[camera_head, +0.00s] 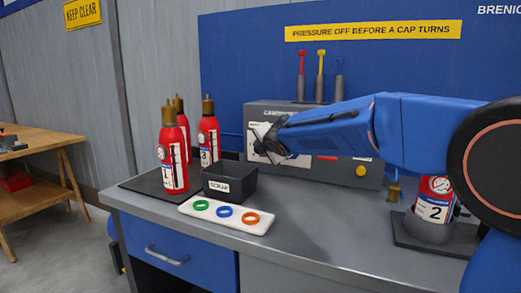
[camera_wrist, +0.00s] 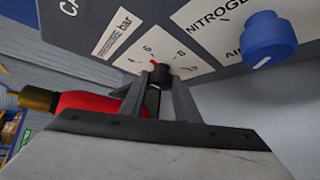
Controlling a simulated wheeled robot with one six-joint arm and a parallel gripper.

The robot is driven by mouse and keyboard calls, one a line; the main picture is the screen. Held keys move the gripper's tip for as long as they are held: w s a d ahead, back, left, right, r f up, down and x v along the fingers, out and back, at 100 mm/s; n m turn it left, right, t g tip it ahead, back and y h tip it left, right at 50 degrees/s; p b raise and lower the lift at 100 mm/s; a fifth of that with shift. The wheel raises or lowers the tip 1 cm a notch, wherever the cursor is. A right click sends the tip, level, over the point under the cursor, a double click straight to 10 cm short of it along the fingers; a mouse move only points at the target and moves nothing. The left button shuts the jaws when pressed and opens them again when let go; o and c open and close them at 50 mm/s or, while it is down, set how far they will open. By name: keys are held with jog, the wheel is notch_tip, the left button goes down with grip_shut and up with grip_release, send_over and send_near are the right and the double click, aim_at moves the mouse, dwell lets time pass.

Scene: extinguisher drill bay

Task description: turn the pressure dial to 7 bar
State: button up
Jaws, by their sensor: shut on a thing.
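The pressure dial (camera_wrist: 161,73) is a small black knob on a white plate with a printed scale; the figures 6 and 8 show above it. A red mark on the knob's upper left points up toward the 6 side, but its exact reading is unclear. My gripper (camera_wrist: 160,90) is shut on the knob, a finger on each side. In the head view my gripper (camera_head: 265,138) is at the left of the grey panel (camera_head: 258,110). My gripper and arm hide the dial there.
A blue knob (camera_wrist: 268,40) sits right of the dial beside a NITROGEN label. Red extinguishers (camera_head: 173,155) stand on a dark mat, left of a black SCRAP bin (camera_head: 230,184). A white tray (camera_head: 262,225) holds coloured rings. Extinguisher 2 (camera_head: 436,205) stands at right.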

jog(key=shift+f, duration=0.1)
jog(key=o, duration=1)
jog(key=shift+o, duration=0.2)
jog(key=v, duration=1.7)
jog(key=shift+s+d, duration=0.15)
jog(key=shift+s, duration=0.1)
